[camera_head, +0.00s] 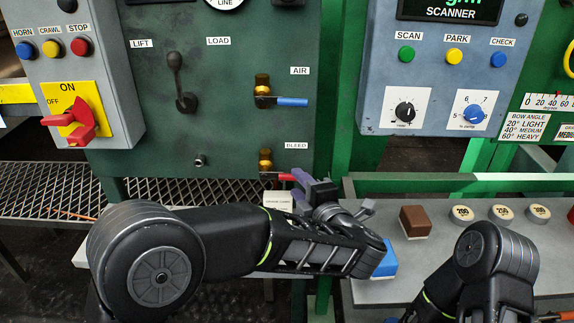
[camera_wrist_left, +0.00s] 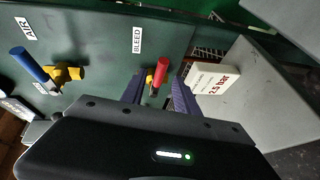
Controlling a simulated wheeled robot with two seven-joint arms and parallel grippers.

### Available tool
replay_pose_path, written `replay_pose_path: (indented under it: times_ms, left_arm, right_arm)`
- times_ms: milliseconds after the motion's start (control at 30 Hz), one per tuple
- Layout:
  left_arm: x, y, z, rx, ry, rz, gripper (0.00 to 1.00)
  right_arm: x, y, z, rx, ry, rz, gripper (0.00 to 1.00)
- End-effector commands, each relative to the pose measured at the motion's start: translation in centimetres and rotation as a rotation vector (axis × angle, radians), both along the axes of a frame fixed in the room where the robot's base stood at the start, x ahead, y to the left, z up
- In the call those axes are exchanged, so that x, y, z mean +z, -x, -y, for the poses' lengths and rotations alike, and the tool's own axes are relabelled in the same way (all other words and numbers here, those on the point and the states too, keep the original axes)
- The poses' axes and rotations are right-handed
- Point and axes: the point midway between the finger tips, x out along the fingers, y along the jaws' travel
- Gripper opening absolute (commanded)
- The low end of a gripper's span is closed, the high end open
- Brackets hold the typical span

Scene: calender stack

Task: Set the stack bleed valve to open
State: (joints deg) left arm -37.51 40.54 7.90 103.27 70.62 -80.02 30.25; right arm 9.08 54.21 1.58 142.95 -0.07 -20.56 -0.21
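The stack bleed valve sits under the BLEED label (camera_head: 296,146) on the green panel. Its brass body (camera_head: 265,158) is upright, and its red lever (camera_head: 284,177) points right, roughly level. The lever's right end is partly hidden by my left gripper (camera_head: 306,185). In the left wrist view the red lever (camera_wrist_left: 161,72) shows between the two purple fingers of the left gripper (camera_wrist_left: 158,95), which stand apart. Whether a finger touches the lever, I cannot tell. My right arm is at the lower right of the head view; its gripper is not in view.
The AIR valve with its blue lever (camera_head: 291,102) is just above. A LOAD/LIFT lever (camera_head: 176,75) and a red ON/OFF switch (camera_head: 75,125) are left. A grey shelf (camera_head: 460,258) right holds a brown block (camera_head: 415,221), a blue block (camera_head: 386,262) and round weights.

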Motion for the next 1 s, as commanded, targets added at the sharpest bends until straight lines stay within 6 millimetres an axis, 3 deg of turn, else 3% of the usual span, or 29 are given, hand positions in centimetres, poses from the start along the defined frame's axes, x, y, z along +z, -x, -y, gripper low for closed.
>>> replay_pose_path:
  times_ms: [367,800,1000]
  left_arm:
    - [-0.1,-0.5,-0.3,0.001,-0.001,0.000,0.37]
    - [-1.2,-6.0,-2.6,0.001,-0.001,-0.001,0.37]
    - [-1.4,-7.1,-3.0,0.000,-0.002,-0.001,0.37]
  right_arm:
    - [0.0,0.1,0.0,0.000,0.000,-0.001,0.36]
    - [0.1,0.0,0.0,0.000,0.000,-0.001,0.36]
    - [0.1,0.0,0.0,0.000,0.000,-0.001,0.36]
